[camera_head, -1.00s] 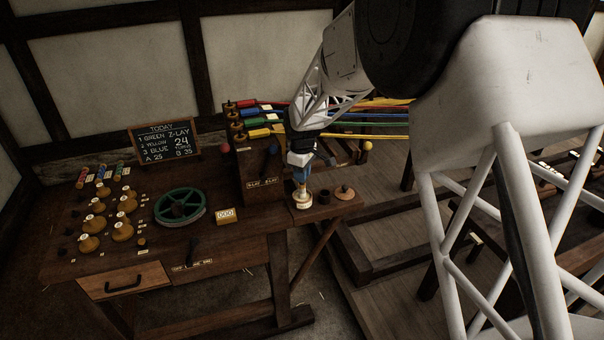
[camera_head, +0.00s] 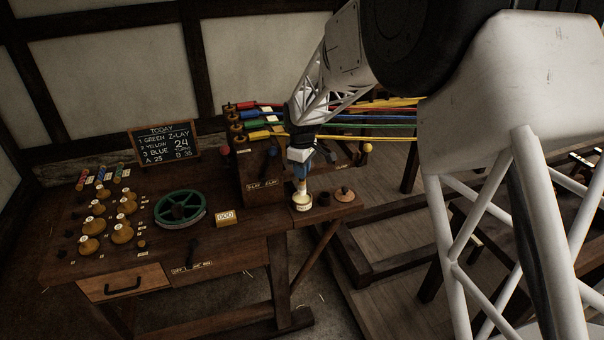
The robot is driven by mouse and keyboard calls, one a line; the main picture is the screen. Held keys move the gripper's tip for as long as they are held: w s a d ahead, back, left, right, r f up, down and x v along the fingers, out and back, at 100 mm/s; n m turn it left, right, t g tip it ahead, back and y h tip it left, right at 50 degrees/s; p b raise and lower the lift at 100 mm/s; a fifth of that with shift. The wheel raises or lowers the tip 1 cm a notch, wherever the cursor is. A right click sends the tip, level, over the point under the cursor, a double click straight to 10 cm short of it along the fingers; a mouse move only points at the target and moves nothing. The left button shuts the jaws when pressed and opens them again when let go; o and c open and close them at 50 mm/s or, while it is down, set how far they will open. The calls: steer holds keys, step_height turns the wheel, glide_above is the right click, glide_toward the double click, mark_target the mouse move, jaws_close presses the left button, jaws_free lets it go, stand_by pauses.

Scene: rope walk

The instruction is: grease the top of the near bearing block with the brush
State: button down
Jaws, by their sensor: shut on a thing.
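My gripper (camera_head: 301,176) is shut on the brush (camera_head: 300,187). It holds the brush upright, bristle end down, over the small pale pot (camera_head: 302,203) at the right end of the bench. The brush's lower end is at the pot's mouth; whether it is inside or just above I cannot tell. The near bearing block cannot be made out clearly; my arm covers part of the area around the wooden headstock (camera_head: 259,180).
A dark round cup (camera_head: 323,198) and a wooden lid with a knob (camera_head: 344,195) stand right of the pot. Coloured strands (camera_head: 375,125) stretch right from spools. A green wheel (camera_head: 180,208), several brass-coloured weights and a chalkboard (camera_head: 165,143) occupy the bench's left.

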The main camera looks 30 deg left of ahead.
steer(key=shift+r, duration=2.25)
steer(key=shift+d, duration=0.1)
steer(key=w+d+f+m, duration=0.15)
steer(key=w+d, duration=0.25)
steer(key=d, duration=0.6)
steer(key=w+d+f+m, duration=0.15)
steer(key=w+d, duration=0.35)
steer(key=d, duration=0.5)
steer(key=w+d+f+m, duration=0.3)
steer(key=d+f+m, duration=0.1)
steer(key=d+f, duration=0.5)
steer(key=w+d+f+m, duration=0.25)
steer(key=d+f, duration=0.45)
steer(key=f, duration=0.4)
steer(key=s+d+f+m, duration=0.2)
steer(key=d+f+m, duration=0.2)
steer(key=d+f, duration=0.5)
steer(key=s+d+f+m, duration=0.1)
steer(key=d+f+m, duration=0.3)
steer(key=d+f, duration=0.5)
steer(key=shift+s+d+f, duration=0.15)
steer(key=shift+s+f, duration=0.2)
steer(key=shift+f, duration=0.45)
steer(key=shift+m, duration=0.25)
